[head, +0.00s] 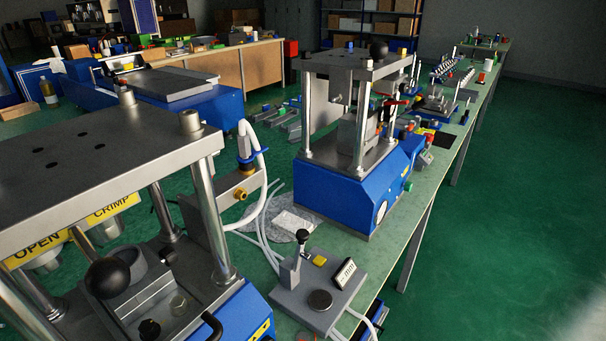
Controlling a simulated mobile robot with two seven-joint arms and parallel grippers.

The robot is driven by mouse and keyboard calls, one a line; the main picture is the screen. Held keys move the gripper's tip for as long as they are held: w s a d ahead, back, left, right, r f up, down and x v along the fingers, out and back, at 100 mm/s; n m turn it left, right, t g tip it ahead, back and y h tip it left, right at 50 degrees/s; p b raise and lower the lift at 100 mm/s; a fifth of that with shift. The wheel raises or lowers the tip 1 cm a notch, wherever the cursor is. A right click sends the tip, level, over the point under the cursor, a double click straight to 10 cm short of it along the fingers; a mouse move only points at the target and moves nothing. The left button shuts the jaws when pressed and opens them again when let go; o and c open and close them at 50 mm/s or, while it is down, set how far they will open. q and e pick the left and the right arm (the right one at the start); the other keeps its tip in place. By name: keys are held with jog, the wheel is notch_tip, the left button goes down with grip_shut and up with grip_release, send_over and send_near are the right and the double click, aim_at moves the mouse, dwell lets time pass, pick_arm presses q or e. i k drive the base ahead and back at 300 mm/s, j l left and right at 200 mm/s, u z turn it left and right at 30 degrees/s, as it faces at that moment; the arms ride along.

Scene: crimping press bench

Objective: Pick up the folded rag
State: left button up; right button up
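A pale, flat, creased piece that looks like the folded rag (294,221) lies on the green bench top, between the near press and the blue press behind it. It seems to rest on a speckled grey patch; I cannot tell if that is part of the same cloth. Pale hoses run close along its left side. Neither of my grippers shows in the head view.
The near press (100,150) fills the left foreground. A grey control box (330,295) with a small lever (302,240) stands in front of the pale piece. The blue-based press (350,190) stands just behind it. Green floor (500,230) is clear right of the bench.

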aim_at(287, 222)
jog(key=i+l+u, duration=0.15)
jog(key=l, duration=0.25)
jog(key=i+l+u, duration=0.1)
jog(key=i+l, duration=0.15)
jog(key=l, duration=0.2)
jog(key=i+l+u, duration=0.15)
jog(key=l, duration=0.25)
jog(key=i+l+u, duration=0.1)
jog(key=l, duration=0.35)
jog(key=i+l+u, duration=0.15)
jog(key=l, duration=0.35)
jog(key=i+l+u, duration=0.1)
jog(key=l, duration=0.35)
jog(key=i+j, duration=0.4)
